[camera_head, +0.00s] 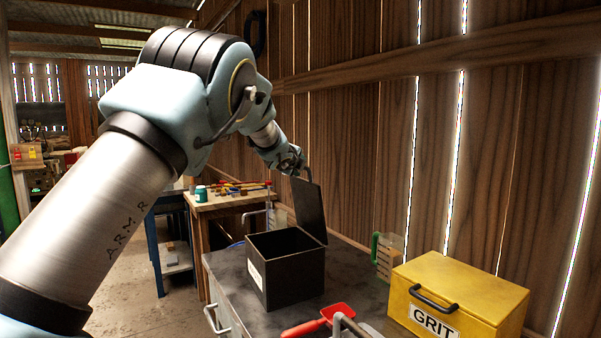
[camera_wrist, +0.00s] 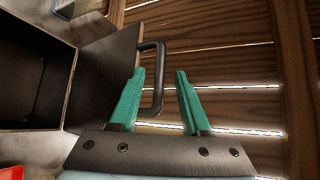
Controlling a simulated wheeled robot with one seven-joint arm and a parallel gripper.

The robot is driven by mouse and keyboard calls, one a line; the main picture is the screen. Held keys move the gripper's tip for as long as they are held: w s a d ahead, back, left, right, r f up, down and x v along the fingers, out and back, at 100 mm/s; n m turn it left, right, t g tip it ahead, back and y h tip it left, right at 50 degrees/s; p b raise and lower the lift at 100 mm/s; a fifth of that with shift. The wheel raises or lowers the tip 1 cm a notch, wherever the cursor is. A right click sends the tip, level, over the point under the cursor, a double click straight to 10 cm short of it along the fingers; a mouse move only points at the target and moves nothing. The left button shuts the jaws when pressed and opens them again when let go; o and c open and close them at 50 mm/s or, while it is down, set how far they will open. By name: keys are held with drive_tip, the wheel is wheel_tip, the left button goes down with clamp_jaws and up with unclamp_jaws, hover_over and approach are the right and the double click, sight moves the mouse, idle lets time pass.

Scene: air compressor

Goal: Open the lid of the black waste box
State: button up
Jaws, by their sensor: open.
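The black waste box (camera_head: 291,276) stands on the dark bench top with a white label on its left side. Its lid (camera_head: 310,209) is raised, standing steeply up from the edge nearest the plank wall, and the box is open. In the wrist view the dark box interior (camera_wrist: 30,85) shows at the left, with the lid (camera_wrist: 104,80) beside it. My gripper (camera_wrist: 158,78) is open. Its fingertips are largely hidden in the head view, near the lid's top.
A yellow GRIT box (camera_head: 465,285) stands right of the black box. A clear jug with a green handle (camera_head: 386,256) is behind it. A red scoop (camera_head: 322,320) lies in front. The plank wall (camera_head: 360,140) is close behind the lid.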

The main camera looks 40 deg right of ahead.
drive_tip(key=b+v, duration=0.3)
drive_tip(key=v, duration=0.5)
idle(0.4)
drive_tip(key=w+a+f+n+y, duration=0.3)
drive_tip(key=a+f+n, duration=0.2)
drive_tip(key=a, duration=0.6)
drive_tip(key=w+a+f+n+y, duration=0.25)
drive_tip(key=a+f+n, duration=0.25)
drive_tip(key=a, duration=0.6)
drive_tip(key=w+a+f+n+y, duration=0.3)
drive_tip(key=a+f+n, duration=0.2)
drive_tip(key=a, duration=0.7)
drive_tip(key=s+a+f+n+g+y, duration=0.1)
drive_tip(key=s+a+f+n+g, duration=0.2)
drive_tip(key=a, duration=0.4)
drive_tip(key=s+a+f+n+y, duration=0.1)
drive_tip(key=s+a+f+n, duration=0.2)
drive_tip(key=s+a+n, duration=0.35)
drive_tip(key=s+a+f+n+g, duration=0.2)
drive_tip(key=s+a+f+n, duration=0.1)
drive_tip(key=s+a, duration=0.2)
drive_tip(key=s+a+f+n+g, duration=0.1)
drive_tip(key=s+a+f+n, duration=0.2)
drive_tip(key=s+a, duration=0.3)
drive_tip(key=shift+s+a+n+g+y, duration=0.35)
drive_tip(key=shift+s+g+y, duration=0.1)
drive_tip(key=shift+s, duration=0.7)
